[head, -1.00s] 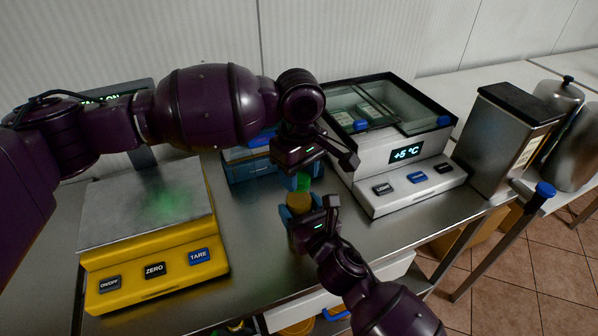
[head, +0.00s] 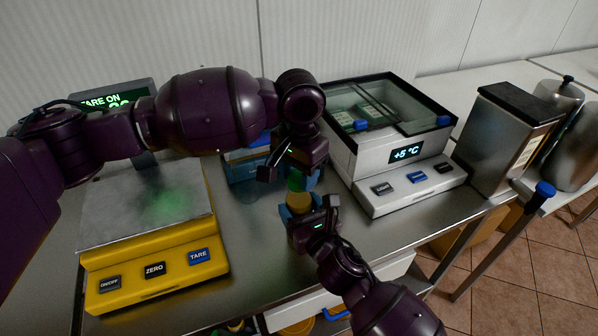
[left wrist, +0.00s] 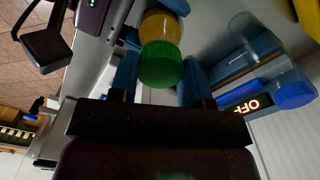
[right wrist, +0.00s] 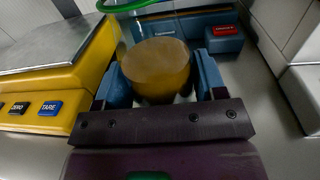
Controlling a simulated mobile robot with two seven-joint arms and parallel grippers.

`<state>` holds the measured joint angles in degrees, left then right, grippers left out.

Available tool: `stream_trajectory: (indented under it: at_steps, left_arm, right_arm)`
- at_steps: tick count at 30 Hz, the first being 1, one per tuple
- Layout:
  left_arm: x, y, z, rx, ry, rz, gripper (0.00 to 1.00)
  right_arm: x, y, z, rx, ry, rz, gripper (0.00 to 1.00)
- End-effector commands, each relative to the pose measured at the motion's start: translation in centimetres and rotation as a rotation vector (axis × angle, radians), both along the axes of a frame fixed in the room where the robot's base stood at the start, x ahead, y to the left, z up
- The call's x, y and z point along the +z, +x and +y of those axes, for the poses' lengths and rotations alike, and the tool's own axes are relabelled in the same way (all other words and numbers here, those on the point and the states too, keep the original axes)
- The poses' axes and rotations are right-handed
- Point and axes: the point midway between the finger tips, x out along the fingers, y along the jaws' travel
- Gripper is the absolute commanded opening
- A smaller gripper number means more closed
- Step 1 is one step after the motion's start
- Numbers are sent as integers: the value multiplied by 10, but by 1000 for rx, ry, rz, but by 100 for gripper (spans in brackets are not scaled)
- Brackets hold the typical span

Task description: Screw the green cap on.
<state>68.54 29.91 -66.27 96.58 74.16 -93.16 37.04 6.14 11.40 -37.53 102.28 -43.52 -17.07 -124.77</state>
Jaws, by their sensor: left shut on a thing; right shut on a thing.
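The green cap (head: 296,181) sits at the top of a small jar with amber contents (head: 299,203). In the left wrist view the cap (left wrist: 160,66) is between my left gripper's blue fingers (left wrist: 158,82), with the amber jar (left wrist: 162,27) directly beyond it. My left gripper (head: 297,176) is shut on the cap from above. My right gripper (head: 300,212) is shut around the jar below it. In the right wrist view the jar (right wrist: 157,72) is between the fingers, with a green rim above. Whether the threads are engaged cannot be told.
A yellow scale (head: 150,271) stands left of the jar. A white cooled display box (head: 410,190) reading +5 °C stands right. A blue device (head: 240,168) is close behind the grippers. A metal canister (head: 505,140) is farther right.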

Motion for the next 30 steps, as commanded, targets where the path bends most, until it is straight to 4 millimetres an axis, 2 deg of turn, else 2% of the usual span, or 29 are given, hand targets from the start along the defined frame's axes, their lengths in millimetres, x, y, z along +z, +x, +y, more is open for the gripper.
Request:
stream_trajectory:
  at_steps: [30]
  left_arm:
    - [-1,0,0,-1506,0,2,15]
  right_arm:
    - [0,0,0,0,0,1,0]
